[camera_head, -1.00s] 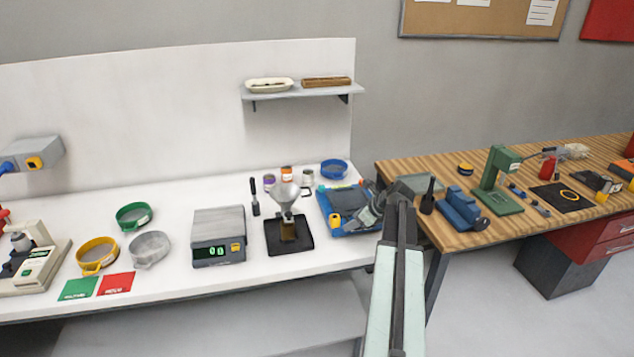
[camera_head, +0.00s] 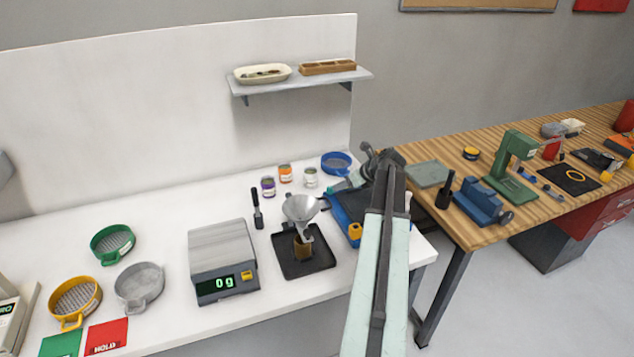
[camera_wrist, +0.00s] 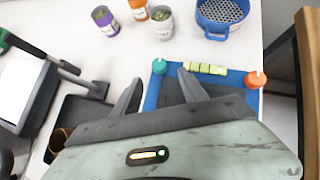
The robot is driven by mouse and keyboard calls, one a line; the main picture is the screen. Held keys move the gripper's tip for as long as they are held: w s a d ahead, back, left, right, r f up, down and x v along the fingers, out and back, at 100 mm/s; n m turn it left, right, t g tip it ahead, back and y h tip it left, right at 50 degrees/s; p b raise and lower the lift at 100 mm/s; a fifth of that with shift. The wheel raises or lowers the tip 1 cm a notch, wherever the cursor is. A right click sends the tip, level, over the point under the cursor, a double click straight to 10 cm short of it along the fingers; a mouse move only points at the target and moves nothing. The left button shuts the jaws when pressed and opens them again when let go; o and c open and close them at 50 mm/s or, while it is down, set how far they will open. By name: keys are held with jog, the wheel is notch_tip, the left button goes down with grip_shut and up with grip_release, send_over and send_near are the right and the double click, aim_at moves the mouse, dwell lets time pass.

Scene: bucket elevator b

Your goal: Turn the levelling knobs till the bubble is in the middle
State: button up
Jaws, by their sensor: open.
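The blue levelling base (camera_head: 345,213) lies on the white bench, partly hidden by my arm in the head view. In the wrist view its blue frame (camera_wrist: 150,94) has a green knob (camera_wrist: 159,66) at the far left corner and an orange knob (camera_wrist: 255,79) at the far right. A yellow-green vial (camera_wrist: 205,69) lies between these knobs; I cannot make out the bubble. A yellow knob (camera_head: 355,232) shows at the front in the head view.
Small jars (camera_head: 285,174) and a blue sieve (camera_head: 336,164) stand behind the base. A funnel (camera_head: 300,208) over a black tray (camera_head: 303,264) and a scale (camera_head: 222,262) stand left. A wooden table (camera_head: 480,225) adjoins on the right.

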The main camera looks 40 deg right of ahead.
aim_at(331, 188)
jog(key=b+x, duration=0.5)
jog(key=x, duration=0.3)
jog(key=shift+w+b, duration=0.15)
jog(key=shift+b, duration=0.2)
jog(key=shift+a+r, duration=0.1)
jog(key=shift+r, duration=0.05)
grip_shut()
